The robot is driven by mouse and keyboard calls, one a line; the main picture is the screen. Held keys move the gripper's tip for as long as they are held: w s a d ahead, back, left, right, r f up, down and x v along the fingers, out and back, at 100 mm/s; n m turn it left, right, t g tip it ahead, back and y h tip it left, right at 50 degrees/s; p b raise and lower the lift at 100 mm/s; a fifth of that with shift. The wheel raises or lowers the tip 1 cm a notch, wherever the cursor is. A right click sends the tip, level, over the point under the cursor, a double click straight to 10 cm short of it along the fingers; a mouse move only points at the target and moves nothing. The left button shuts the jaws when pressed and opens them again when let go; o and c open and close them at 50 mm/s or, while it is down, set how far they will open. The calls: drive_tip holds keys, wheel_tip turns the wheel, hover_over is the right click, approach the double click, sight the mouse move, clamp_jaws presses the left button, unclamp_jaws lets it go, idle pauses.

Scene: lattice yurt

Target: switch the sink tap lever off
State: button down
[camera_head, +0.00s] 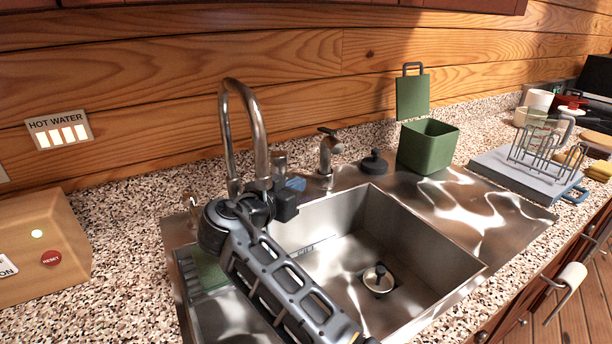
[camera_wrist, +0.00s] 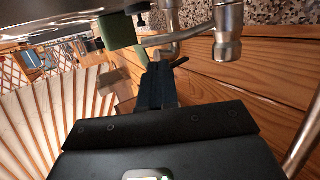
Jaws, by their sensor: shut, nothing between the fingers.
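A tall metal gooseneck tap (camera_head: 254,112) curves over the back left of the steel sink (camera_head: 370,210). A smaller metal tap (camera_head: 327,158) stands to its right at the sink's back edge, with a short dark lever (camera_head: 327,131) on top. In the wrist view this small tap (camera_wrist: 169,22) and its dark lever (camera_wrist: 181,62) show just beyond my fingers. My gripper (camera_head: 296,184) is by the gooseneck, left of the small tap. Its dark blue fingers (camera_wrist: 156,68) are shut and empty. They look close to the lever; I cannot tell if they touch it.
A green bin (camera_head: 428,146) with its lid raised stands right of the small tap, beside a black knob (camera_head: 374,163). A drain plug (camera_head: 378,279) sits in the basin. A dish rack (camera_head: 535,150) is farther right. A wooden box (camera_head: 40,250) with a reset button stands left.

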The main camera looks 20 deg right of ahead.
drive_tip(key=shift+p+x, duration=0.35)
drive_tip(key=shift+x, duration=2.1)
drive_tip(key=shift+f, duration=0.1)
